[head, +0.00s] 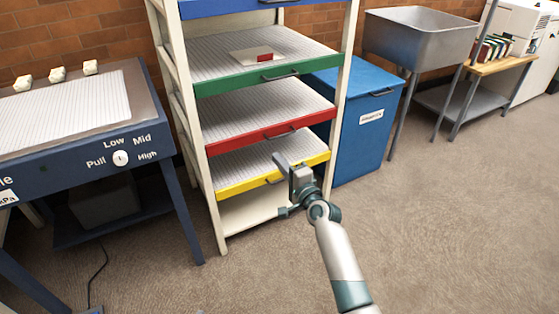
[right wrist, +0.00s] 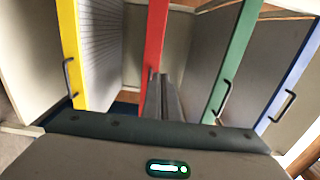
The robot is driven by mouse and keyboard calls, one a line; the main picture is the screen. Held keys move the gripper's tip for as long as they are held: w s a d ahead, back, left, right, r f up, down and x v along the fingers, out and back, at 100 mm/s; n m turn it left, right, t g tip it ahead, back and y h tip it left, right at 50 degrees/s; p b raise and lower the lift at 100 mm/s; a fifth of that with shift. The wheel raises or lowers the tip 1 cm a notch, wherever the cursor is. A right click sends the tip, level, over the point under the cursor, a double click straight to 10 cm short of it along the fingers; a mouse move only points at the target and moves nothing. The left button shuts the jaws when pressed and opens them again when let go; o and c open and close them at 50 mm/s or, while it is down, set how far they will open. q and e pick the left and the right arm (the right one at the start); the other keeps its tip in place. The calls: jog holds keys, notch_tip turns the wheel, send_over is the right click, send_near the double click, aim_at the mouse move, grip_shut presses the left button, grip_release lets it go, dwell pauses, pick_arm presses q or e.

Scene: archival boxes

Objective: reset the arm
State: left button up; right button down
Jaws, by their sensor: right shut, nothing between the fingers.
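My right arm (head: 338,252) reaches up from the bottom of the head view. Its gripper (head: 280,160) is in front of the drawer rack (head: 222,225), near the yellow-fronted drawer (head: 250,183). In the right wrist view the two fingers (right wrist: 165,92) lie together, shut and empty. They point toward the rack, with the red drawer front (right wrist: 155,45) close by. I cannot tell whether they touch it. My left gripper is not in view.
Above the yellow drawer are red (head: 265,135) and green (head: 255,78) drawers. A small card lies on the green one. A blue bin (head: 358,145) stands right of the rack, a blue table (head: 130,155) left. Carpet (head: 460,220) on the right is clear.

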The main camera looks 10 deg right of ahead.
jog(key=shift+s+f, duration=0.1)
dwell(0.4)
